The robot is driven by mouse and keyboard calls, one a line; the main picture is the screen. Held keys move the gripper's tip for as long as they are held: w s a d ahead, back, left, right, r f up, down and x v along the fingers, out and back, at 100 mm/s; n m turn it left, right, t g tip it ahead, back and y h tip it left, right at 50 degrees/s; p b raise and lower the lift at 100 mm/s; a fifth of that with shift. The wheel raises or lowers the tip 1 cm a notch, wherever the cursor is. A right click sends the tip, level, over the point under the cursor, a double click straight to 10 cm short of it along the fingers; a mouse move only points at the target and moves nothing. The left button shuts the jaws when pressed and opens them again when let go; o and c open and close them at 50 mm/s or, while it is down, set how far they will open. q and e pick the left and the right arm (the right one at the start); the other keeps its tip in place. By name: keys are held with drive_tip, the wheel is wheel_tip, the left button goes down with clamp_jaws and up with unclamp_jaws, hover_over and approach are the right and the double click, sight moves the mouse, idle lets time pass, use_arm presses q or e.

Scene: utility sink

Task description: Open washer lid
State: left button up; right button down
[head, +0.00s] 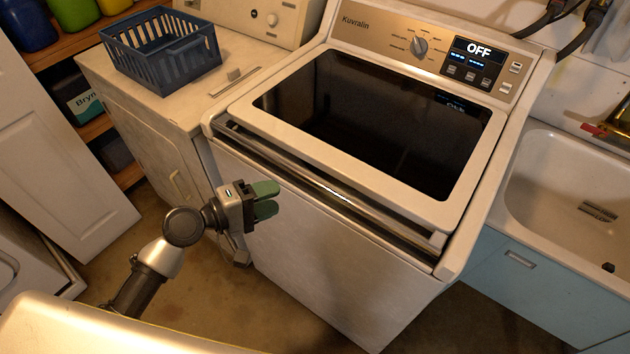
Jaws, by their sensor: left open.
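The washer (335,235) is a white top-loader in the middle of the head view. Its lid (385,125) has a dark glass panel in a white frame and is down. A long dark, shiny handle bar (335,190) runs along the lid's front edge. My left gripper (265,199) has green finger pads and is open and empty. In the picture it is just below the left part of the handle, in front of the washer's front face, with no clear contact. My right gripper is not in view.
A dryer (165,110) with a blue basket (165,50) on top stands left of the washer. A sink (575,190) on a blue cabinet (530,270) is at the right. The control panel (440,47) reads OFF. Floor is free in front.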

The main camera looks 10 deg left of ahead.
sight(311, 184)
use_arm(q)
drive_tip(key=x, duration=0.3)
drive_tip(key=p+x, duration=0.1)
drive_tip(key=x, duration=0.2)
drive_tip(key=p+x, duration=0.1)
drive_tip(key=x, duration=0.2)
drive_tip(key=shift+d+r, duration=0.15)
drive_tip(key=shift+r, duration=0.15)
drive_tip(key=shift+x, duration=0.85)
drive_tip(key=shift+f, duration=0.1)
clamp_jaws()
